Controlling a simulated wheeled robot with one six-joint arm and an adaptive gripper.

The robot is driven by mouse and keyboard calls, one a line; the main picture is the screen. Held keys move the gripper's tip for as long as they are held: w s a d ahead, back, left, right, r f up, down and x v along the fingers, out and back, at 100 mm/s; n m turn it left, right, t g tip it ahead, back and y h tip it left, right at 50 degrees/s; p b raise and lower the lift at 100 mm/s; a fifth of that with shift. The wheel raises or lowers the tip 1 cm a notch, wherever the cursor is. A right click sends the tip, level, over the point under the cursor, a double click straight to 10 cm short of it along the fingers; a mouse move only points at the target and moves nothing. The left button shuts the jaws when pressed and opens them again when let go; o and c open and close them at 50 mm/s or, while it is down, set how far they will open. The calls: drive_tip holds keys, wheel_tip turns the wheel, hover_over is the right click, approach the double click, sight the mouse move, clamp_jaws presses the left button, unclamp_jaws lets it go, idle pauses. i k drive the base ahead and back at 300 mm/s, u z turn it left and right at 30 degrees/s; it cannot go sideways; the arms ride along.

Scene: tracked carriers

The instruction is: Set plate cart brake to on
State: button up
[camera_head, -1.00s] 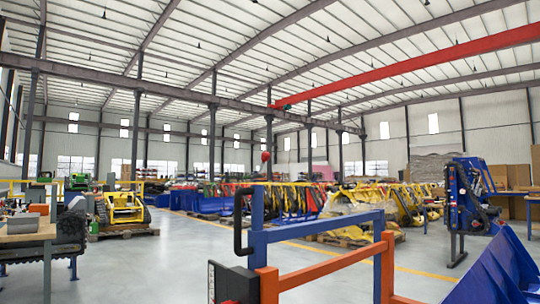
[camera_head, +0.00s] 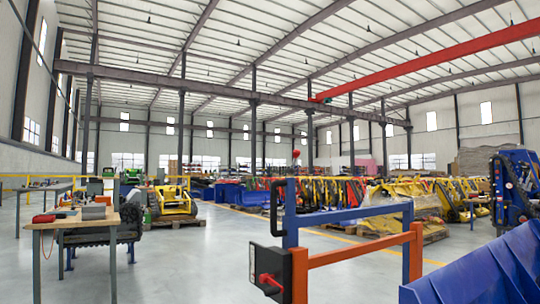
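The plate cart (camera_head: 355,217) stands close in front, slightly right of centre, as a frame of blue and orange bars. A black bent handle (camera_head: 274,208) rises at the left of its blue bar. Below it, a dark box (camera_head: 281,260) is fixed at the cart's left post. A red knob or lever (camera_head: 268,281) sticks out of the box's face near the bottom edge; I cannot tell its setting. My gripper is not in view.
A wooden workbench (camera_head: 75,222) with small red and grey items stands at left. A blue sloped metal piece (camera_head: 480,268) fills the lower right. Yellow machines on pallets (camera_head: 173,206) stand farther back. The grey floor (camera_head: 190,270) between bench and cart is clear.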

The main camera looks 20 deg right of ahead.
sight(296, 153)
drive_tip(key=u, duration=0.1)
drive_tip(key=i, duration=0.85)
drive_tip(key=z, duration=0.25)
